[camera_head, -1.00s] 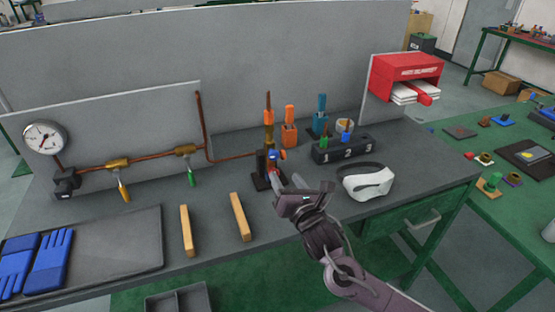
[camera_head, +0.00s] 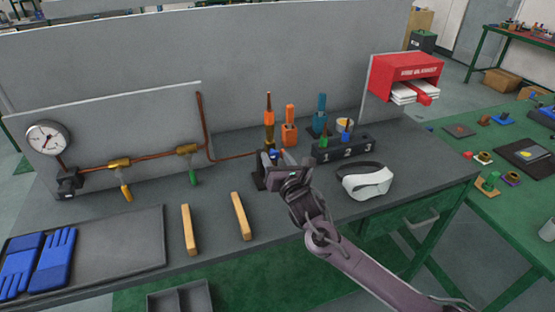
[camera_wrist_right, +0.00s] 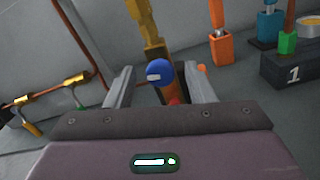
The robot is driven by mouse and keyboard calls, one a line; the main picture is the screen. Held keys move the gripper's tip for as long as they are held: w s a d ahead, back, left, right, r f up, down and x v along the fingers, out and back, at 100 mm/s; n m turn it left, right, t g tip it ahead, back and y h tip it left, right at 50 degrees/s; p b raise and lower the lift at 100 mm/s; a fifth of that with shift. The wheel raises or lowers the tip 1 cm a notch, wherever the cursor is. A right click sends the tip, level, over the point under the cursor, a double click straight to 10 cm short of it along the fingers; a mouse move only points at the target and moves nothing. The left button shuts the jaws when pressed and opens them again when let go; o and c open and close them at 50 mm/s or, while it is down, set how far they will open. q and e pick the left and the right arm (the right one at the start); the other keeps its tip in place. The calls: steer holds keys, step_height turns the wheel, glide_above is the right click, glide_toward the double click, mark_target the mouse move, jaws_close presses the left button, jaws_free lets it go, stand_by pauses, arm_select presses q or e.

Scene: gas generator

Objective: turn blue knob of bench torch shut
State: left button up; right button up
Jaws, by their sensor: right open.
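The bench torch (camera_head: 269,118) stands upright on the bench, with an orange top and brass body. Its blue knob (camera_wrist_right: 158,70) shows clearly in the right wrist view, with a small white mark on its face. In the head view the knob is mostly hidden by my right gripper. My right gripper (camera_wrist_right: 160,88) is open, with one finger on each side of the blue knob and a visible gap to both. It also shows in the head view (camera_head: 281,163), in front of the torch base. My left gripper is not in view.
A black numbered block (camera_head: 342,150) and white goggles (camera_head: 366,181) lie right of my gripper. Orange (camera_head: 289,130) and teal (camera_head: 320,118) tools stand behind. A copper pipe (camera_head: 205,125) runs at the left. Two wooden bars (camera_head: 240,216) lie in front.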

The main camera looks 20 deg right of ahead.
steer(key=c, duration=0.9)
steer(key=shift+c, duration=0.2)
steer(key=shift+m, duration=0.3)
steer(key=m, duration=0.3)
steer(key=shift+m+p, duration=0.3)
steer(key=shift+p, duration=0.05)
steer(key=m, duration=0.3)
steer(key=shift+d+f+m, duration=0.1)
steer(key=shift+m, duration=0.2)
steer(key=m, duration=0.3)
steer(key=shift+m+p, duration=0.3)
steer(key=shift+p, duration=0.1)
steer(key=shift+f+m, duration=0.1)
steer(key=shift+m, duration=1.7)
